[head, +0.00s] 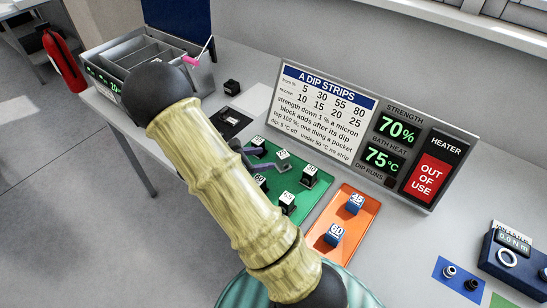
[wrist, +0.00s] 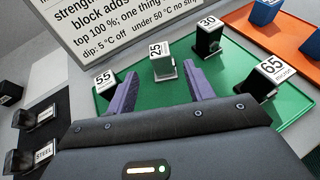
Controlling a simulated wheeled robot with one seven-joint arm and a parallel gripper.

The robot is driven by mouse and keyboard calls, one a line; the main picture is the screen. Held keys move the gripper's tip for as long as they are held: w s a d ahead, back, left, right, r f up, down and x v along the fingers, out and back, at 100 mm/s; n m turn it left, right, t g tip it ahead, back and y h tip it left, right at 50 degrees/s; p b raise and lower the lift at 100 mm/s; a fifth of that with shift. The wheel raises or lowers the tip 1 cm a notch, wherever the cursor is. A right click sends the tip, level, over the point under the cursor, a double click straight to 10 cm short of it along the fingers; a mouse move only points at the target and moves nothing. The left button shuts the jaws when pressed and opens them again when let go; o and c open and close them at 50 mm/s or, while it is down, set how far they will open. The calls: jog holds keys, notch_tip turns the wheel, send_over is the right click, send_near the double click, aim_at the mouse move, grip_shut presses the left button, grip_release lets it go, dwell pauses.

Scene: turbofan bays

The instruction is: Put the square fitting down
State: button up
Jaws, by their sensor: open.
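My gripper (wrist: 160,72) is open, its two purple fingers spread low over the green tray (wrist: 232,80). A small square block marked 25 (wrist: 163,68), with a silver-grey body, stands upright on the tray between and just beyond the fingertips; I cannot tell whether they touch it. It also shows in the head view (head: 283,158), beside my gripper (head: 260,156). No piece is held. Dark blocks marked 30 (wrist: 208,40), 55 (wrist: 103,82) and 65 (wrist: 268,74) stand around it. Nothing in view is labelled as the square fitting.
An orange tray (head: 341,219) with blue blocks lies right of the green one. A sign panel (head: 330,108) stands behind, its heater marked out of use. A dark mat with blocks, one marked STEEL (wrist: 42,155), is left. A compartmented bin (head: 135,62) stands at far left.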

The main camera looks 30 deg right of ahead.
jog(key=shift+v, duration=1.9)
jog(key=s+m+y, duration=0.1)
jog(key=s+m+g+y, duration=0.1)
jog(key=s, duration=0.1)
jog(key=s+a+m+y, duration=0.1)
jog(key=shift+s+m+g, duration=0.3)
jog(key=s+a+r+m+t+y, duration=0.5)
jog(key=a+m+y, duration=0.4)
jog(key=m, duration=0.4)
jog(key=shift+s+a+r+m+y, duration=0.3)
jog(key=shift+s+r+m+y, duration=0.15)
jog(key=shift+s+y, duration=0.25)
jog(key=shift+r, duration=0.1)
